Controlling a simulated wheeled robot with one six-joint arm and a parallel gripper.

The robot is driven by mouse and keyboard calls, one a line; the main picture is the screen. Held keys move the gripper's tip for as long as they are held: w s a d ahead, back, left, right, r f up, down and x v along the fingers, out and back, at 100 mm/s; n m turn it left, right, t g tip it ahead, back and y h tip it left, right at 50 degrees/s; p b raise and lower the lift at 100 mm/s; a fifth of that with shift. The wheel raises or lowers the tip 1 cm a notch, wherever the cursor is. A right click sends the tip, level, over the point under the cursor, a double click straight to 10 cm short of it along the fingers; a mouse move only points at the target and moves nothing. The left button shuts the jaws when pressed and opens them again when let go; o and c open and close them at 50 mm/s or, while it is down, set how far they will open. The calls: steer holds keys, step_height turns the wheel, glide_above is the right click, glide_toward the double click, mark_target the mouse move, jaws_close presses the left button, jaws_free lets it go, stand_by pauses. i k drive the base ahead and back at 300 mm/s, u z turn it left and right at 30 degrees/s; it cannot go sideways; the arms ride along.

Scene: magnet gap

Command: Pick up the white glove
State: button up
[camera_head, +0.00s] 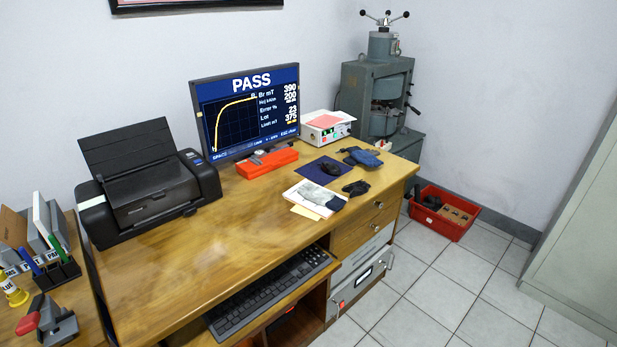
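A pale white-and-grey glove (321,194) appears to lie on white papers (300,194) near the front right of the wooden desk (235,228). Its outline blends with the papers, so its exact shape is hard to tell. A black glove (356,188) lies just to its right, close to the desk's front edge. A blue glove (364,157) lies farther back. My gripper is not in view.
A dark blue mat with a black mouse (331,168) and an orange-red box (267,163) lie behind the papers. A monitor (247,112) and printer (148,190) stand at the back. A red crate (442,214) sits on the floor. The desk's middle is clear.

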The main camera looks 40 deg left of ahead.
mark_target(317, 195)
steer(key=u, duration=0.9)
steer(key=i, duration=1.15)
steer(key=u, duration=0.75)
